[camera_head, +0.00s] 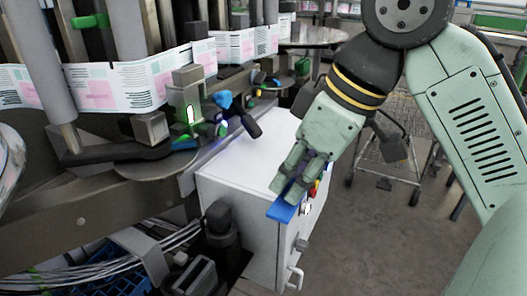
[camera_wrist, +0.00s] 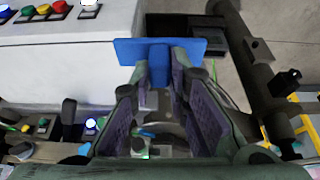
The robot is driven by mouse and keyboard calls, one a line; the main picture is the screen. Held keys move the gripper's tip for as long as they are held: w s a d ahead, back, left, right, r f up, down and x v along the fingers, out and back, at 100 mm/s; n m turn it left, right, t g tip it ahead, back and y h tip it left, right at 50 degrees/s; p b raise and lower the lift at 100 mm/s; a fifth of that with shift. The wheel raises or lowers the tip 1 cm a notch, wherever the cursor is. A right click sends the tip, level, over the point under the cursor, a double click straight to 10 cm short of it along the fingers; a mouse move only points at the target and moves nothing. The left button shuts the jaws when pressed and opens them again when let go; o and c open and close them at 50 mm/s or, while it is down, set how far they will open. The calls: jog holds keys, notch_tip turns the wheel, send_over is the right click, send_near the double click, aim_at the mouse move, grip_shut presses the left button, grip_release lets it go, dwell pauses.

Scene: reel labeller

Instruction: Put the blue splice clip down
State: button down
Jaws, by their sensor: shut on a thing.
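The blue splice clip (camera_wrist: 160,48) is a flat blue plate with a narrow stem, seen at the top middle of the wrist view. In the head view the clip (camera_head: 283,211) shows at my gripper's tips, near the front top edge of the white cabinet. My gripper (camera_wrist: 160,78) is shut on the clip's stem between its two purple-padded fingers. In the head view my gripper (camera_head: 291,192) points down and left. I cannot tell whether the clip touches the cabinet.
The white cabinet (camera_head: 235,190) has a mostly bare top, with a dark knob-like part standing at its back. Coloured buttons (camera_wrist: 60,7) sit on its face. The labeller with its label web (camera_head: 115,84) stands at the left. Grey floor and a wire cart (camera_head: 388,150) lie to the right.

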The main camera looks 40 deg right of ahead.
jog(key=w+d+p, duration=0.1)
jog(key=w+d, duration=0.1)
jog(key=w, duration=0.2)
jog(key=w+d+f+p, duration=0.1)
jog(key=w+d, duration=0.1)
jog(key=w, duration=0.2)
jog(key=w+d+p, duration=0.1)
jog(key=w+d, duration=0.1)
jog(key=w, duration=0.3)
jog(key=shift+d+f, duration=0.15)
jog(key=shift+d, duration=0.15)
jog(key=f, duration=0.1)
jog(key=p, duration=0.1)
jog(key=w+f, duration=0.1)
jog(key=shift+d+f+p, duration=0.3)
jog(key=shift+f, duration=0.6)
jog(key=shift+f, duration=0.2)
jog(key=c, duration=1.5)
grip_release()
jog(key=shift+r, duration=0.1)
jog(key=shift+c, duration=0.2)
jog(key=b+v, duration=0.1)
jog(key=v, duration=1.1)
jog(key=shift+r, duration=0.15)
